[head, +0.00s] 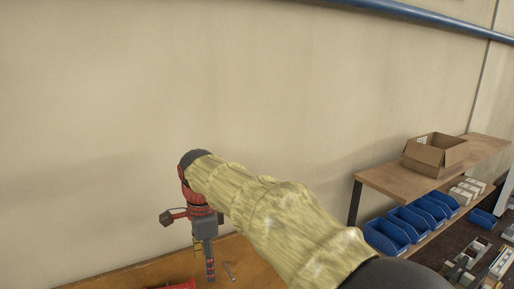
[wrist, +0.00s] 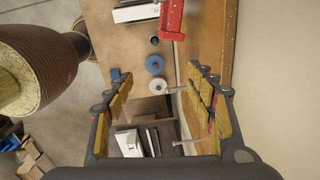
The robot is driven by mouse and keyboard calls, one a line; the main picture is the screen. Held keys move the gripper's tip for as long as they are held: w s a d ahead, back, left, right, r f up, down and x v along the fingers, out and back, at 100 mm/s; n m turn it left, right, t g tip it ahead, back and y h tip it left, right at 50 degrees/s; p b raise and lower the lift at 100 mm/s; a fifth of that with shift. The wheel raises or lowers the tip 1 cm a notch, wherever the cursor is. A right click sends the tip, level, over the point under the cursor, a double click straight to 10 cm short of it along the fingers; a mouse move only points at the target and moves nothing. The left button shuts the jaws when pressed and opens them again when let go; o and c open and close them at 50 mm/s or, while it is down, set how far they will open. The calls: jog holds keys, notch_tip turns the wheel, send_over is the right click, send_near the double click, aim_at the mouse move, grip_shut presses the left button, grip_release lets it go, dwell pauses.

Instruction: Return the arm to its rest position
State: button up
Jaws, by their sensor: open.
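My arm reaches out in a yellowish sleeve across the middle of the head view, with its red and grey wrist bent down over the wooden bench (head: 135,275). My gripper (head: 210,270) points down over the bench in the head view. In the wrist view my gripper (wrist: 162,88) is open, its two yellow-padded fingers wide apart with nothing held between them. The bench top also shows there (wrist: 125,45). A red clamp part (wrist: 171,18) lies beyond the fingertips at the top of the wrist view, beside a grey-white profile (wrist: 136,13).
A blue disc (wrist: 155,64), a white disc (wrist: 158,86) and a small blue piece (wrist: 121,76) lie on the bench. The wall stands close behind. At right, a wooden shelf (head: 375,179) bears an open cardboard box (head: 436,155), with blue bins (head: 386,236) below.

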jog(key=s+d+f+n+t+b, duration=0.1)
jog(key=s+d+f+n+b, duration=0.2)
jog(key=s+d+f+b, duration=0.45)
jog(key=s+d+f+n+t+b, duration=0.1)
jog(key=s+d+f+n+b, duration=0.2)
jog(key=d+f+b, duration=0.5)
jog(key=s+d+f+n+t+b, duration=0.25)
jog(key=s+d+b, duration=0.2)
jog(key=d, duration=0.65)
jog(key=s+d+f+n+b, duration=0.2)
jog(key=s+f+b, duration=0.1)
jog(key=f, duration=0.3)
jog(key=s+d+f+n+b, duration=0.2)
jog(key=s+d+f+b, duration=0.1)
jog(key=f, duration=0.4)
jog(key=s+b, duration=0.1)
jog(key=s, duration=0.1)
jog(key=shift+s+d+n, duration=0.25)
jog(key=shift+s+n, duration=0.05)
jog(key=shift+n, duration=0.05)
jog(key=shift+t, duration=0.25)
jog(key=shift+c, duration=1.1)
